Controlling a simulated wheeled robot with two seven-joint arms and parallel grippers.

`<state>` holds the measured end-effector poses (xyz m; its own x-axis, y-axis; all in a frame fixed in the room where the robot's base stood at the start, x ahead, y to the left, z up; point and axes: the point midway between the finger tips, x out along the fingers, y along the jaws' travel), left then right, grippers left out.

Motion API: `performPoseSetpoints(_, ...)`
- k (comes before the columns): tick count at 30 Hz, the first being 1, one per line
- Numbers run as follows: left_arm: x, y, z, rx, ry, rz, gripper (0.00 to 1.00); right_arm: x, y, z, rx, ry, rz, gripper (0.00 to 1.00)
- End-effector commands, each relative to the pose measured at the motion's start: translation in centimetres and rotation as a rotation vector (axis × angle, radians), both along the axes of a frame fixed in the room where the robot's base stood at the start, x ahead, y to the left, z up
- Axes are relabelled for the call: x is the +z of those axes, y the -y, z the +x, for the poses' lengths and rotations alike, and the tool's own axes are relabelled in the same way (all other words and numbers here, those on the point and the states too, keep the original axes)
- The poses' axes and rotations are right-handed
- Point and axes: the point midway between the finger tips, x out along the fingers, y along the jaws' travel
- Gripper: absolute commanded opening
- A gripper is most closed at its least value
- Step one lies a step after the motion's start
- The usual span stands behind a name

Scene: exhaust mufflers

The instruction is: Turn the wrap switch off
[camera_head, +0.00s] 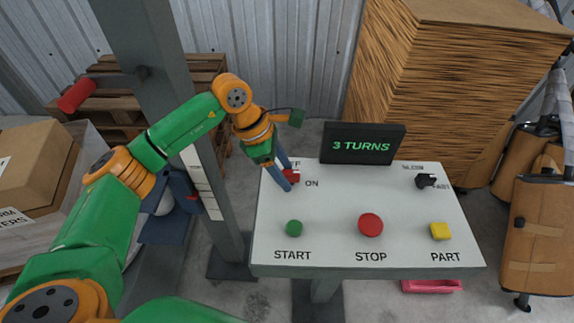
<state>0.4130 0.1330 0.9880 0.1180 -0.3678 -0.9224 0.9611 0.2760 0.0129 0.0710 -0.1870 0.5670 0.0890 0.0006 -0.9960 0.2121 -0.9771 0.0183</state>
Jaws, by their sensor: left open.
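The wrap switch is a red knob (293,176) at the back left of the grey control panel (330,200). The label ON shows to its right, and the end of the label OFF shows above it, partly hidden. My left gripper (286,180) is open at the red knob, its blue fingers reaching down around or beside it; I cannot tell whether they touch it. The fingers hide part of the knob, so its exact setting is hard to read. My right gripper is not in view.
The panel also bears a green START button (294,228), a red STOP button (370,225), a yellow PART button (440,231) and a black knob (425,181). A display (362,144) reads 3 TURNS. A grey post (172,110) stands left, close to my left arm.

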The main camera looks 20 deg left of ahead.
Motion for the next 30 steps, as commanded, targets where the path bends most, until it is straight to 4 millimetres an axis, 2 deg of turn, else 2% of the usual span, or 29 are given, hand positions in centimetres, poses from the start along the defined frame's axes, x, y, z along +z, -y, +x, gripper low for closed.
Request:
performPoseSetpoints(7, -0.4, 0.2, 0.0, 0.0, 0.001, -0.002, 0.57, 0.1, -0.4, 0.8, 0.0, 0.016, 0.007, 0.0)
performPoseSetpoints(8, -0.4, 0.2, 0.0, 0.0, 0.001, -0.002, 0.52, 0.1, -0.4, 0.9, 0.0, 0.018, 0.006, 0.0)
performPoseSetpoints(12, -0.3, 0.2, 0.0, 0.0, 0.001, -0.002, 0.14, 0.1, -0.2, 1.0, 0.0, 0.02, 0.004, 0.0)
performPoseSetpoints(14, -0.3, 0.2, 0.0, 0.0, 0.002, -0.003, 0.0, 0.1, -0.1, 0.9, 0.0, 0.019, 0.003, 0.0)
performPoseSetpoints(23, -0.4, 0.2, 0.0, 0.01, 0.001, -0.003, 0.0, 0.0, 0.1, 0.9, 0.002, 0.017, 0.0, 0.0)
performPoseSetpoints(30, -0.5, 0.2, 0.0, 0.104, 0.003, -0.005, 0.0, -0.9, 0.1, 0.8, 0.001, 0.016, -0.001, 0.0)
